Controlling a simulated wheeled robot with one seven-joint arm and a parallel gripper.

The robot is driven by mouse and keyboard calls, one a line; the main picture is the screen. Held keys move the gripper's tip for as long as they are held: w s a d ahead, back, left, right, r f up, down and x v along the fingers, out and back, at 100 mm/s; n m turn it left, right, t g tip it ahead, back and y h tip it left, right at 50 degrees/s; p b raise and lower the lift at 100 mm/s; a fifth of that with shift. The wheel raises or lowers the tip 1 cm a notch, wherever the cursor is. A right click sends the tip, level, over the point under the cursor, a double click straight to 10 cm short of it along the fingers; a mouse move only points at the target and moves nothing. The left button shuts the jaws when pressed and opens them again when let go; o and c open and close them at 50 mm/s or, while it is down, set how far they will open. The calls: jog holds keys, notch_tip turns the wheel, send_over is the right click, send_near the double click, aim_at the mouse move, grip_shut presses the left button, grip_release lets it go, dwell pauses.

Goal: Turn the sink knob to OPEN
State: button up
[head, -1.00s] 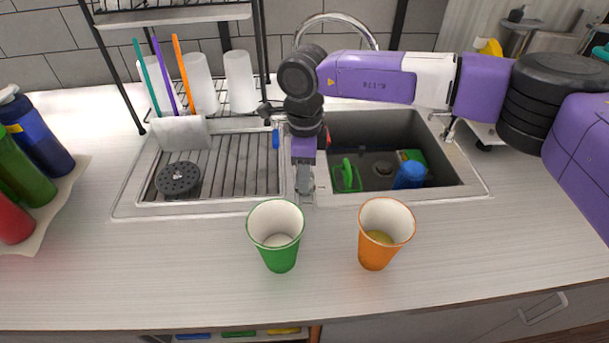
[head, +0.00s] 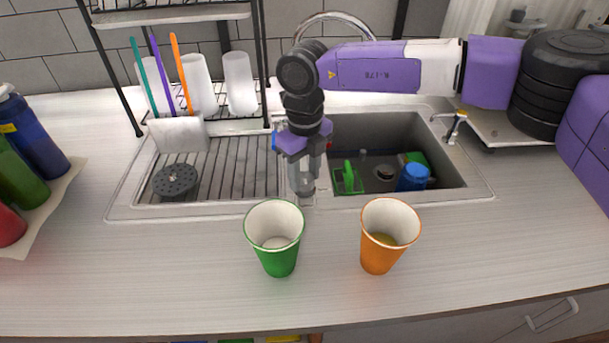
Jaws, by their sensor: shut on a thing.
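The sink (head: 480,190) has a grey basin on the right, and a curved metal faucet (head: 340,15) rises behind my arm.
A green cup (head: 280,259) and an orange cup (head: 377,262) stand close in front of the sink. A drying rack (head: 172,16) stands at the back left, bottles (head: 35,135) at the far left. The basin holds a blue item (head: 413,177) and a green brush (head: 348,176).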

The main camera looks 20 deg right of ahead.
aim_at(304, 177)
jog(key=shift+m, duration=0.4)
jog(key=o, duration=1.4)
jog(key=shift+c, duration=0.2)
jog(key=shift+r, duration=0.1)
notch_tip(304, 177, up, 8)
jog(key=shift+f+b, duration=0.15)
jog(key=shift+b, duration=0.55)
